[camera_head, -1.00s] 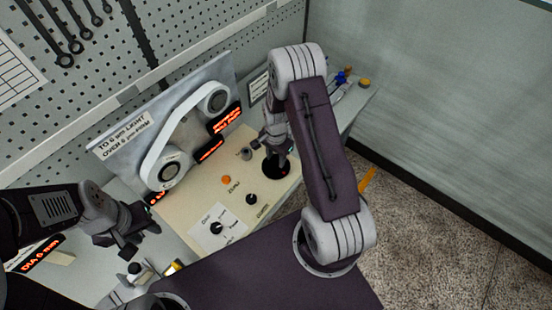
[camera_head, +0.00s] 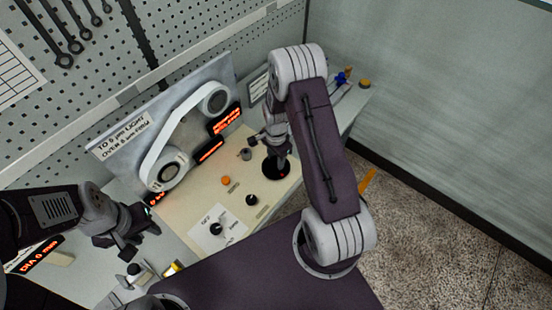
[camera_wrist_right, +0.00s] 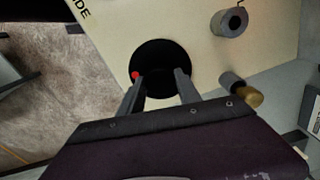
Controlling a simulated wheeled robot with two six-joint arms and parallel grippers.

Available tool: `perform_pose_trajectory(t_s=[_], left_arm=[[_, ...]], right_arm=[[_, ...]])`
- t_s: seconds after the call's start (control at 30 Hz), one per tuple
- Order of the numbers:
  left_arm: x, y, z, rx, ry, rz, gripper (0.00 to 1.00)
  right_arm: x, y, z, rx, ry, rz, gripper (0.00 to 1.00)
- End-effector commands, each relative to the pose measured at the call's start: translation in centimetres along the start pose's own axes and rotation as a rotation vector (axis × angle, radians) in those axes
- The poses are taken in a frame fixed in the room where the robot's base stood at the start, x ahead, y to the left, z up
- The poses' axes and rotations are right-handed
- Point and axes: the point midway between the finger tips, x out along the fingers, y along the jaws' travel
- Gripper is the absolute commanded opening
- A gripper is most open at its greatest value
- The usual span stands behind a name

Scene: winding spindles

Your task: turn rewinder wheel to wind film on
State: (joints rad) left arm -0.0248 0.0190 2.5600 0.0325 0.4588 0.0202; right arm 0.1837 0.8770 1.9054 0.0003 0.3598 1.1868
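The black wheel (camera_head: 269,172) lies flat on the cream panel; in the right wrist view it is a black disc (camera_wrist_right: 160,50) with a red dot near its edge. My right gripper (camera_head: 277,155) is over it. In the right wrist view its two fingers (camera_wrist_right: 158,84) stand apart over the disc's near part; whether they touch anything is unclear. A white film band (camera_head: 156,150) runs between a lower-left spool (camera_head: 169,173) and an upper-right spool (camera_head: 215,99) on the upright board. My left gripper (camera_head: 127,243) is left of the panel; its fingers are unclear.
The panel carries an orange button (camera_head: 226,180), black knobs (camera_head: 251,200) and a grey cylinder (camera_head: 246,154). Red displays (camera_head: 225,120) sit beside the spools. Small items lie at the bench's far right and front left. A pegboard (camera_head: 195,35) stands behind.

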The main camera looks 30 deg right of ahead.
Motion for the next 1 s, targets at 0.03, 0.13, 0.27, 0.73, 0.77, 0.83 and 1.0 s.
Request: perform_pose_trajectory(t_s=[0.03, 0.13, 0.27, 0.73, 0.77, 0.83, 1.0], left_arm=[[0.0, 0.0, 0.0, 0.0, 0.0, 0.0, 0.36], [0.0, 0.0, 0.0, 0.0, 0.0, 0.0, 0.36], [0.0, 0.0, 0.0, 0.0, 0.0, 0.0, 0.36], [1.5, 0.0, 0.1, 0.0, 0.0, 0.0, 0.36], [1.5, 0.0, 0.2, 0.0, 0.0, 0.0, 0.36], [1.6, 0.0, 0.2, 0.0, 0.0, 0.0, 0.36], [1.6, 0.0, 0.2, 0.0, 0.0, 0.0, 0.36]], right_arm=[[0.0, 0.1, 0.0, 0.0, -0.001, 0.001, 0.53], [0.0, 0.0, 0.0, -0.001, 0.0, 0.001, 0.61], [0.0, 0.0, 0.0, -0.001, 0.0, 0.0, 0.61], [-6.8, -0.1, 0.0, -0.001, 0.002, -0.005, 0.61], [-7.3, -0.1, 0.0, -0.001, 0.002, -0.004, 0.61], [-8.2, -0.1, 0.0, -0.001, 0.001, -0.002, 0.61], [-9.1, 0.0, 0.1, -0.001, 0.0, 0.0, 0.61]])
